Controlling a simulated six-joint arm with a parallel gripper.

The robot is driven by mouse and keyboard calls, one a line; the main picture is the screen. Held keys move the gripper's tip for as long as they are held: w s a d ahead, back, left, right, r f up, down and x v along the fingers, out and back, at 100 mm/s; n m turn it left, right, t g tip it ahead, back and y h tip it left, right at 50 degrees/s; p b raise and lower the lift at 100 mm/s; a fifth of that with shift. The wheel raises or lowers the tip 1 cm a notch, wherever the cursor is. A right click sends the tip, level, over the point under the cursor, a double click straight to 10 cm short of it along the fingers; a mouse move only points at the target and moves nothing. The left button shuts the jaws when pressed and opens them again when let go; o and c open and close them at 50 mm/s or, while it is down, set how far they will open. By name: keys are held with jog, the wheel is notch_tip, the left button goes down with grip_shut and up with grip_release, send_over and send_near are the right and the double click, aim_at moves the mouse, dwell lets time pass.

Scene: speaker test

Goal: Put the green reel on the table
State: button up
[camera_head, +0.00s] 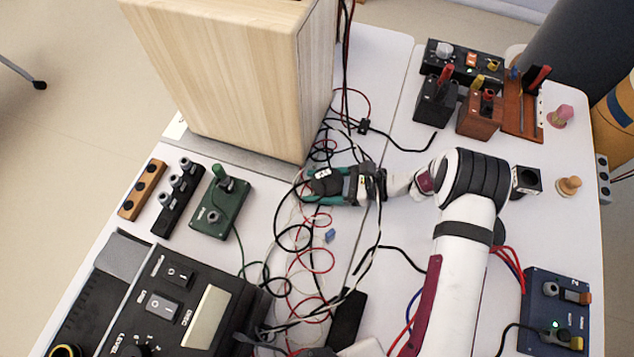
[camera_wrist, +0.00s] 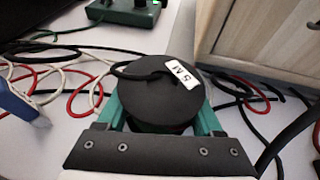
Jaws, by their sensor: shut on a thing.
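The reel (camera_wrist: 152,95) has a round black face, a white "5 M" label and a black cord across it. Its side is mostly hidden, so I cannot tell how much of it is green. My gripper (camera_wrist: 160,112) is shut on it, with green fingers on both sides. In the head view the reel (camera_head: 322,179) is at the end of my gripper (camera_head: 328,186), in front of the wooden cabinet. It is over the white table (camera_head: 345,240) among cables; I cannot tell whether it touches the table.
Tangled red, black and white cables (camera_head: 310,262) lie around the reel. The wooden cabinet (camera_head: 225,75) stands close behind. A green switch box (camera_head: 220,208) and a black control unit (camera_head: 165,305) are at left. A blue clip (camera_head: 330,236) lies nearby.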

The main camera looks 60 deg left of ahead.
jog(key=o, duration=1.5)
jog(key=shift+c, duration=0.2)
jog(key=shift+r, duration=0.1)
jog(key=v, duration=1.2)
jog(key=w+d+r+n+t+h, duration=0.15)
jog(key=d+r+t, duration=0.45)
jog(key=d+r, duration=1.15)
jog(key=s+d+t+h, duration=0.2)
jog(key=s+d, duration=0.3)
jog(key=d, duration=0.2)
jog(key=s+d+t+h, duration=0.2)
jog(key=s+d+t, duration=0.1)
jog(key=d, duration=0.5)
jog(key=shift+s+d+r+h, duration=0.3)
jog(key=shift+s+r+h, duration=0.1)
jog(key=shift+s, duration=0.45)
